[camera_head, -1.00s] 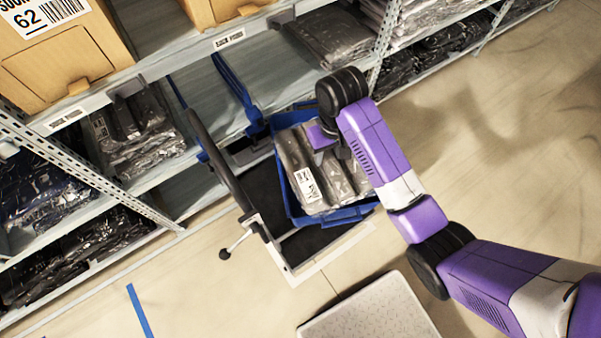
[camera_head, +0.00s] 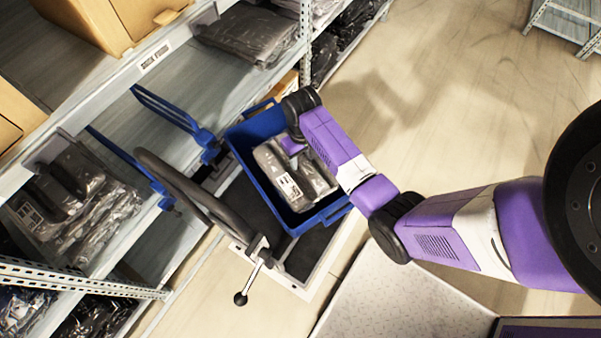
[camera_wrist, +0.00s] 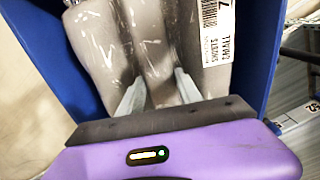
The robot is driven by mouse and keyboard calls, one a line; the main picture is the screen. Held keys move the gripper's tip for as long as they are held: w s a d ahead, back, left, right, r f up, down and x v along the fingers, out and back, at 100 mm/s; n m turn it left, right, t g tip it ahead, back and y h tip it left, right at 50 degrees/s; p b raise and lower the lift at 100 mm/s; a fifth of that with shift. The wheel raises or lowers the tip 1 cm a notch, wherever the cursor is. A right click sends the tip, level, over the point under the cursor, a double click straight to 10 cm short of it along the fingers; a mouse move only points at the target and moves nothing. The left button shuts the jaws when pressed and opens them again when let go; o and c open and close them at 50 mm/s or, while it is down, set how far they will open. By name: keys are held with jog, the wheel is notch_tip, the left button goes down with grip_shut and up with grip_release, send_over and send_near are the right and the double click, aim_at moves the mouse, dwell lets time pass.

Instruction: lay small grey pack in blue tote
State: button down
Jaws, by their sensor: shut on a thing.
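The small grey pack (camera_head: 271,164), in clear shiny wrap with a white label, is inside the blue tote (camera_head: 262,126). The tote stands on a dark platform with a pale frame. My gripper (camera_head: 298,153) reaches down into the tote from the right and is shut on the pack. In the wrist view the two fingers (camera_wrist: 160,90) pinch a middle fold of the pack (camera_wrist: 103,48), with the tote's blue wall (camera_wrist: 259,48) to its right. I cannot tell whether the pack's underside touches the tote floor.
A dark handlebar (camera_head: 190,190) with a lever crosses beside the tote on the left. Shelving with grey packs (camera_head: 250,32) and cardboard boxes (camera_head: 110,18) stands behind and left. A speckled white surface (camera_head: 400,300) lies in front. Open floor lies to the right.

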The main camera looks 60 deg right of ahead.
notch_tip(320, 180, down, 9)
jog(key=shift+f+b, duration=0.2)
jog(key=shift+b, duration=0.7)
jog(key=shift+f, duration=0.4)
jog(key=shift+f+b, duration=0.2)
jog(key=shift+b, duration=0.15)
jog(key=c, duration=0.8)
grip_release()
notch_tip(320, 180, up, 13)
jog(key=p, duration=0.3)
jog(key=shift+r, duration=0.1)
